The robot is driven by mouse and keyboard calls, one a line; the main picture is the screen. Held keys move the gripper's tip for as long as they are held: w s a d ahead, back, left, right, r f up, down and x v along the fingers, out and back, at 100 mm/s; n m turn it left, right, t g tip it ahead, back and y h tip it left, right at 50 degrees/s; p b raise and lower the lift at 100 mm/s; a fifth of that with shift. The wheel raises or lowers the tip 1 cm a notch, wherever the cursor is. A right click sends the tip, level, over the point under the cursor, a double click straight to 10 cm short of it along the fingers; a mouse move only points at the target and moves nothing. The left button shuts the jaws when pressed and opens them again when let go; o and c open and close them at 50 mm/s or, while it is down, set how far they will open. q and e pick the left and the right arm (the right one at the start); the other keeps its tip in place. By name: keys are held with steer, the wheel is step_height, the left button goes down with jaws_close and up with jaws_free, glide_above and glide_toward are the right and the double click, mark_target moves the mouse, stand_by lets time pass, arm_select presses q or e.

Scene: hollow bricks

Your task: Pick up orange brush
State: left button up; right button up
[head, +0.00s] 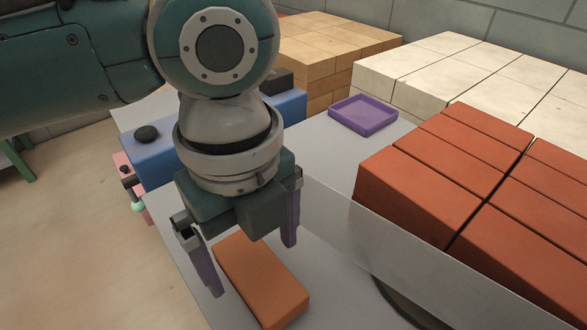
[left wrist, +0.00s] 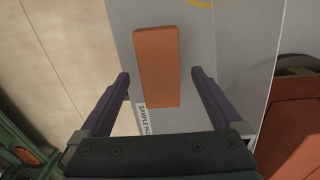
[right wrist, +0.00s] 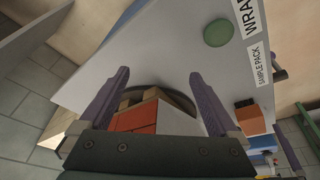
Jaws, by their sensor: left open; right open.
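The orange brush (head: 262,281) looks like a plain oblong orange block lying flat on a grey surface. My left gripper (head: 253,268) is open and points down over it, one finger on each side in the head view. In the left wrist view the brush (left wrist: 157,62) lies lengthwise between and beyond the open fingers (left wrist: 160,73), with nothing held. The exact height gap is hard to tell. My right gripper (right wrist: 158,78) is open and empty in the right wrist view; it does not show in the head view.
Red bricks (head: 430,165) stand stacked at the right behind a thin pale panel (head: 345,225). A purple tray (head: 363,115), cream blocks (head: 470,70) and tan bricks (head: 335,45) are farther back. A blue box (head: 160,160) stands left of the gripper. A green disc (right wrist: 217,32) shows in the right wrist view.

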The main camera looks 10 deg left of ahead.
mark_target(259, 272)
arm_select(q)
steer(key=f, duration=0.3)
steer(key=shift+s+d+f+b, duration=0.1)
steer(key=shift+s+d+b, duration=0.2)
steer(key=shift+s+b, duration=0.1)
arm_select(e)
steer(key=shift+f, duration=0.55)
arm_select(q)
steer(key=shift+w+f, duration=0.1)
steer(key=shift+f, duration=0.4)
arm_select(e)
steer(key=shift+f, duration=0.1)
arm_select(q)
steer(key=c, duration=1.5)
steer(key=shift+r, duration=0.2)
step_height(259, 272, up, 20)
steer(key=p, duration=0.5)
steer(key=shift+f, duration=0.1)
arm_select(e)
step_height(259, 272, up, 5)
steer(key=shift+r, duration=0.15)
